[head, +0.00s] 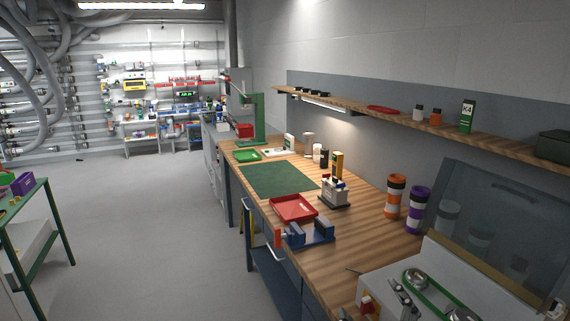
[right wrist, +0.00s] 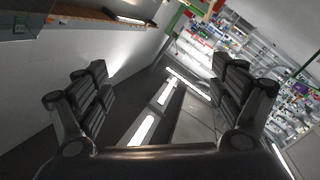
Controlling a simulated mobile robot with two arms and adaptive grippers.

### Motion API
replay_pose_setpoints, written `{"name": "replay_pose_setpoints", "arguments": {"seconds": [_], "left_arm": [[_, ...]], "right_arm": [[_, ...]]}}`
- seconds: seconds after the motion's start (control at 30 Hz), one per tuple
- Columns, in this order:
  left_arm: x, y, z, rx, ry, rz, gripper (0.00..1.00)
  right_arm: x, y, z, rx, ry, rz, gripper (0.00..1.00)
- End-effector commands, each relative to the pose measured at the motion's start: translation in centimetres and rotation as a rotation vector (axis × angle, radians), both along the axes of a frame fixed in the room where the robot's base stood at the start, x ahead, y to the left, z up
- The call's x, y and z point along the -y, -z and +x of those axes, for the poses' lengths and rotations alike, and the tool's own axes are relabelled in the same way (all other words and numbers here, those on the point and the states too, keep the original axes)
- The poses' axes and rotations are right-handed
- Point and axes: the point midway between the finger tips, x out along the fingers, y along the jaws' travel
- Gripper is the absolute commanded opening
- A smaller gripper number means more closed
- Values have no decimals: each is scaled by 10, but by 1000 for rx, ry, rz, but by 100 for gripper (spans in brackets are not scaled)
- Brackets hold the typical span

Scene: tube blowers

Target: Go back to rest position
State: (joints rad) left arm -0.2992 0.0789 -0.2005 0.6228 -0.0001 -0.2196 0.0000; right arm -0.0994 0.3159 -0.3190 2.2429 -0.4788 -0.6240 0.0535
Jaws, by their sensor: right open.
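My right gripper (right wrist: 162,88) shows in the right wrist view. Its two dark jointed fingers stand wide apart, one on each side of the picture, and nothing is between them. Behind them the view is tilted, with a pale wall, long bright lights and a distant rack of colourful parts. No object is near the fingertips. In the head view I cannot clearly make out the right gripper against the machine at the bottom right. My left gripper shows in neither view.
A wooden workbench (head: 355,211) runs along the right wall under a shelf (head: 370,111). It carries a red tray (head: 293,208), a blue vise (head: 312,234), orange and purple striped cylinders (head: 396,196) and a green-belt machine (head: 385,281). A green table (head: 23,208) stands left. The floor between is clear.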

Motion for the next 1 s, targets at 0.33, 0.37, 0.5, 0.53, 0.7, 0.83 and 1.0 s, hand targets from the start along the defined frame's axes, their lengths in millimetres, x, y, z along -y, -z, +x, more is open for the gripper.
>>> {"name": "replay_pose_setpoints", "arguments": {"seconds": [0.33,0.37,0.5,0.53,0.7,0.83,1.0], "left_arm": [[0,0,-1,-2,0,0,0],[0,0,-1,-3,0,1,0],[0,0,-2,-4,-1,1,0],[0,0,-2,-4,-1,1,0],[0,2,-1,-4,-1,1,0],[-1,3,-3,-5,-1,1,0],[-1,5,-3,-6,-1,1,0]], "right_arm": [[42,176,-145,-787,266,270,88],[41,184,-159,-839,277,282,88],[38,212,-217,-1053,316,330,88],[37,216,-230,-1096,322,338,88],[31,243,-270,-1256,340,361,88],[30,278,-262,-1266,343,355,88],[29,333,-257,-1287,346,348,88]]}}
